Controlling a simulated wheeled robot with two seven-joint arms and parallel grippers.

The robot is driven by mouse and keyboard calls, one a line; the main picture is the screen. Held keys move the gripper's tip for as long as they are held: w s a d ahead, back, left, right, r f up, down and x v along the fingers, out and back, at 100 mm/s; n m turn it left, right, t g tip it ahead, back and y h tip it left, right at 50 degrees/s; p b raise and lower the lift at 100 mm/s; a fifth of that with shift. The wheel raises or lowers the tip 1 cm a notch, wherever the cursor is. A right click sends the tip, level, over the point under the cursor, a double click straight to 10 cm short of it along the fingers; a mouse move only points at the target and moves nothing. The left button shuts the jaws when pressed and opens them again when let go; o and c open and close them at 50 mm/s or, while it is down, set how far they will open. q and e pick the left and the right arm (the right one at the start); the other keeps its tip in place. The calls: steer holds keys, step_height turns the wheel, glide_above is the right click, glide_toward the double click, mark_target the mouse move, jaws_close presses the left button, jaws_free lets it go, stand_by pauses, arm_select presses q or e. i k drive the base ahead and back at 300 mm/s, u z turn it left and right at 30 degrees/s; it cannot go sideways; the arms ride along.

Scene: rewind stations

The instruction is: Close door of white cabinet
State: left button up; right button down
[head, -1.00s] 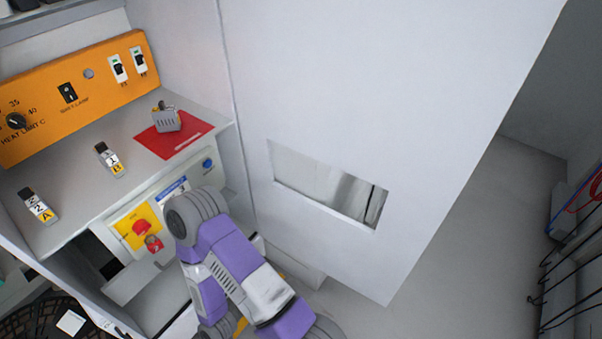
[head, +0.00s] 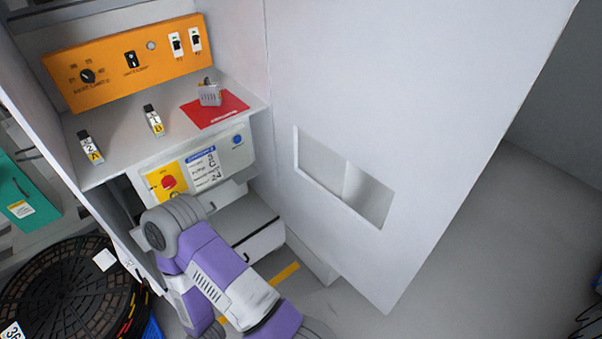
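The white cabinet (head: 92,178) stands at the left and centre with its inside in view. Its large white door (head: 400,100) stands open on the right, hinged beside the interior, with a rectangular cut-out (head: 345,183) in its lower part. One of my purple and grey arms (head: 215,265) reaches up from the bottom, in front of the cabinet's lower opening. Its gripper cannot be made out, and no fingers show. My other arm and gripper are not in view.
Black round baskets (head: 70,290) stand at lower left. Grey floor (head: 500,240) is clear at right.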

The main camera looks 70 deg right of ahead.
mark_target(420, 96)
steer(key=u, duration=0.5)
steer(key=k, duration=1.85)
steer(key=u, duration=1.4)
steer(key=k, duration=1.2)
steer(key=z, duration=1.8)
steer(key=k, duration=0.1)
steer(key=z, duration=0.65)
steer(key=i, duration=0.75)
